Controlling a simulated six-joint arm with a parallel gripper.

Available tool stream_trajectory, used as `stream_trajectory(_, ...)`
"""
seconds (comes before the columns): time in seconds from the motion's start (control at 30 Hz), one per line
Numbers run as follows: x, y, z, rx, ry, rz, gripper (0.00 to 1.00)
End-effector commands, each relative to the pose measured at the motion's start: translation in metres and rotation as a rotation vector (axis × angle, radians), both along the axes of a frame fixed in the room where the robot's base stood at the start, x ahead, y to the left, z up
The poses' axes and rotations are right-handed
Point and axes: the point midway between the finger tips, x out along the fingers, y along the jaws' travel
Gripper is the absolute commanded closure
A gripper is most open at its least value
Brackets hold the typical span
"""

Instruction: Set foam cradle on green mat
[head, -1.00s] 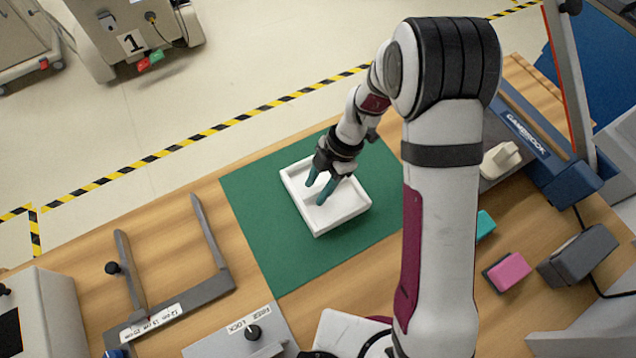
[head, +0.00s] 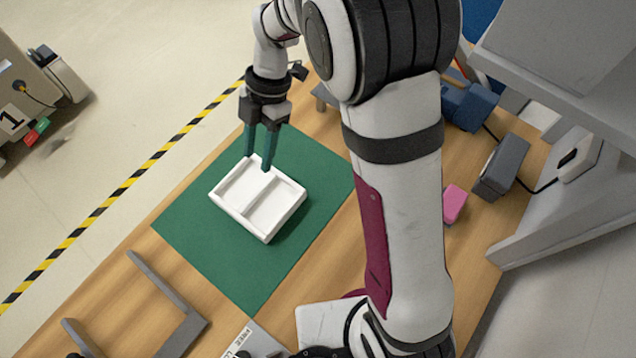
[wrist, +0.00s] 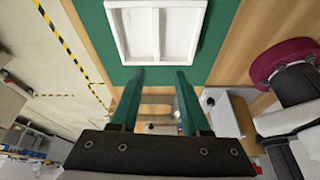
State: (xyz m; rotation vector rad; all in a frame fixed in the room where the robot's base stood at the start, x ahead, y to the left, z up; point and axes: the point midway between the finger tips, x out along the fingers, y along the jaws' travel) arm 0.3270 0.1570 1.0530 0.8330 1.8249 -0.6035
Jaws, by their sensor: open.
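The foam cradle (head: 243,217) is a white rectangular tray with a divider and raised rim. It lies flat on the green mat (head: 225,264) in the head view, with mat showing around it. The cradle also shows at the top of the wrist view (wrist: 128,47), partly cut off by the frame edge. My gripper (head: 258,163) has two teal fingers, spread apart with nothing between them. In the head view its fingertips appear over the cradle's far edge; in the wrist view they stand clear of the cradle.
A grey fork-shaped fixture (head: 172,290) lies on the wooden table at the lower left. A pink block (head: 454,204) and a dark grey block (head: 501,168) are on the right, beyond my arm. A grey panel structure (head: 562,60) rises at the upper right.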

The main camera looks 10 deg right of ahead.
Motion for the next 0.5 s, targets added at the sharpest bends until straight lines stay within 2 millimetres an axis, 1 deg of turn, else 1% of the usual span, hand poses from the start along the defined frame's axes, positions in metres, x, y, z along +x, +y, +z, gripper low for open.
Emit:
stream_trajectory(0.07,-0.015,-0.017,0.024,-0.069,0.036,-0.246,0.54)
stream_trajectory(0.1,-0.028,-0.029,0.039,-0.121,0.071,-0.446,0.54)
stream_trajectory(0.13,-0.040,-0.040,0.050,-0.164,0.100,-0.619,0.54)
stream_trajectory(0.17,-0.054,-0.050,0.060,-0.206,0.134,-0.801,0.54)
stream_trajectory(0.2,-0.073,-0.064,0.070,-0.259,0.179,-1.050,0.54)
stream_trajectory(0.23,-0.088,-0.073,0.077,-0.293,0.213,-1.235,0.54)
stream_trajectory(0.27,-0.103,-0.081,0.081,-0.324,0.247,-1.415,0.54)
stream_trajectory(0.3,-0.122,-0.091,0.084,-0.358,0.290,-1.645,0.54)
stream_trajectory(0.4,-0.162,-0.109,0.085,-0.408,0.393,-2.134,0.54)
stream_trajectory(0.5,-0.187,-0.118,0.080,-0.422,0.469,-2.458,0.54)
